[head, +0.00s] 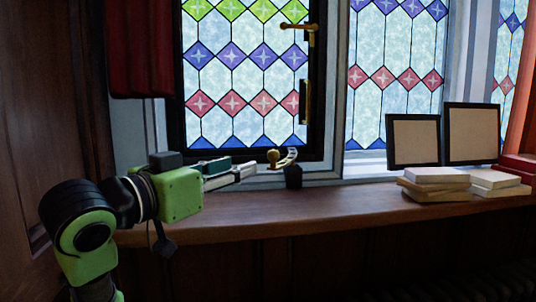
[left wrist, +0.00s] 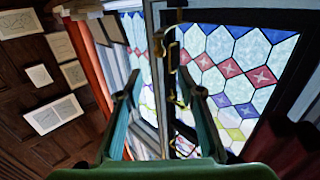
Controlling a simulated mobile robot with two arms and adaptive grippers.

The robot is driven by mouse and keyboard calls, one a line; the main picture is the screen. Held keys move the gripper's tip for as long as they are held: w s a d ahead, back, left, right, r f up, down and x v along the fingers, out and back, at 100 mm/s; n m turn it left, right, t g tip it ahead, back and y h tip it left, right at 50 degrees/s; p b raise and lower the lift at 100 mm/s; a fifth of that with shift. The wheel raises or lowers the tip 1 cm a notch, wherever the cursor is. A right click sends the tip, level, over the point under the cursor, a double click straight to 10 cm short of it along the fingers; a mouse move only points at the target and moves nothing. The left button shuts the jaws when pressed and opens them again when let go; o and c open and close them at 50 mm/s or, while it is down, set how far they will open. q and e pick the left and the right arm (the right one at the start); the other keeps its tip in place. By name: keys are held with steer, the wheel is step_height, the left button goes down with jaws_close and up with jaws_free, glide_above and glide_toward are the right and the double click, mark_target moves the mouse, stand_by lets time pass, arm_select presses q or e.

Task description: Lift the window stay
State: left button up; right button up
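The window stay (head: 288,157) is a small curved metal piece with a round brass knob, at the bottom of the dark window frame just above the sill. My left gripper (head: 247,171) reaches in from the left, its fingertips just short of the stay and apart from it. In the left wrist view the two fingers (left wrist: 160,96) are spread wide with nothing held. A brass bit, probably the stay (left wrist: 179,98), shows between them, partly unclear. My right gripper is in neither view.
The dark-framed window has a brass handle (head: 299,28) and a brass plate (head: 305,101). The wooden sill (head: 290,215) is clear in front of the stay. Books (head: 437,186) and two picture frames (head: 414,141) stand at the right. A red curtain (head: 138,50) hangs upper left.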

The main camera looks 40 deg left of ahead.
mark_target(270, 157)
arm_select(q)
steer(key=w+p, duration=0.2)
steer(key=w, duration=0.2)
steer(key=w+p, duration=0.2)
steer(key=w, duration=0.2)
steer(key=w+a+p, duration=0.1)
steer(key=w+p, duration=0.2)
steer(key=w, duration=0.1)
steer(key=shift+w, duration=0.55)
steer(key=shift+w+f, duration=0.1)
steer(key=shift+w, duration=0.05)
jaws_close()
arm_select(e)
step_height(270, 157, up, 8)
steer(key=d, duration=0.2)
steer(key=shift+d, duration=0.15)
